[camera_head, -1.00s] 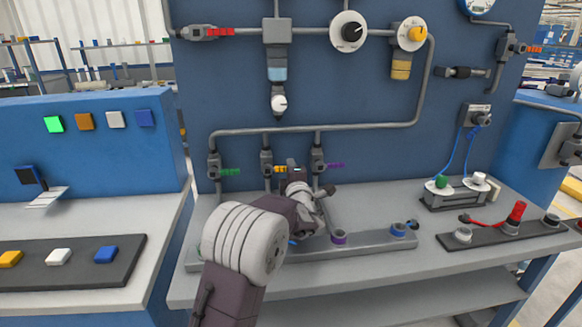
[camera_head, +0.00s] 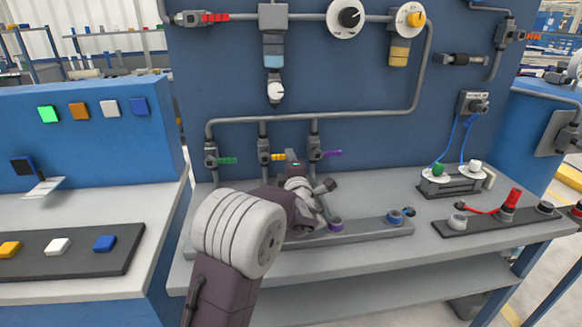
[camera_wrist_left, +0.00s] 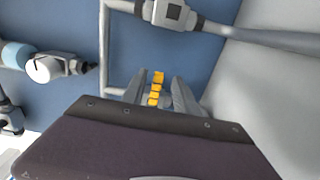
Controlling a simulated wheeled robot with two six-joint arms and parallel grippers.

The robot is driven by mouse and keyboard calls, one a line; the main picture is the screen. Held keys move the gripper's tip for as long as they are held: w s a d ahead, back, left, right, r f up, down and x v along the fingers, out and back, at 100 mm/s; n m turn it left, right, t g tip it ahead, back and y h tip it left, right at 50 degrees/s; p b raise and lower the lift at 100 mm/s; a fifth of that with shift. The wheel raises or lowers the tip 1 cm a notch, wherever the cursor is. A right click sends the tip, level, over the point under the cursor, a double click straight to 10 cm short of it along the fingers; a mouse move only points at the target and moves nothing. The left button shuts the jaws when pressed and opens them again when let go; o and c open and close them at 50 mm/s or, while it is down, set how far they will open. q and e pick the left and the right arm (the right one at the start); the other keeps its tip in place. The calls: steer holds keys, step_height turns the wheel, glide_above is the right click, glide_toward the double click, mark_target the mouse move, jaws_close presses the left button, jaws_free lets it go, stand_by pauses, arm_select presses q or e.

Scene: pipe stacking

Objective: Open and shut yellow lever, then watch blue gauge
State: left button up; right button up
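The yellow lever (camera_head: 277,157) sticks out to the right from the middle of three valves low on the blue panel. In the left wrist view the yellow lever (camera_wrist_left: 157,88) shows between the two grey fingers of my left gripper (camera_wrist_left: 160,95). The fingers stand apart; whether they touch the lever I cannot tell. In the head view my left gripper (camera_head: 297,178) is just below and right of the lever, its fingers partly hidden by the arm. The blue gauge is out of view now. My right gripper is not in view.
A green lever (camera_head: 227,160) and a purple lever (camera_head: 331,153) flank the yellow one closely. A grey rail (camera_head: 365,229) lies on the bench below.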

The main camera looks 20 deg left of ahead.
arm_select(q)
steer(key=v, duration=0.6)
steer(key=shift+p, duration=0.3)
steer(key=shift+r, duration=0.1)
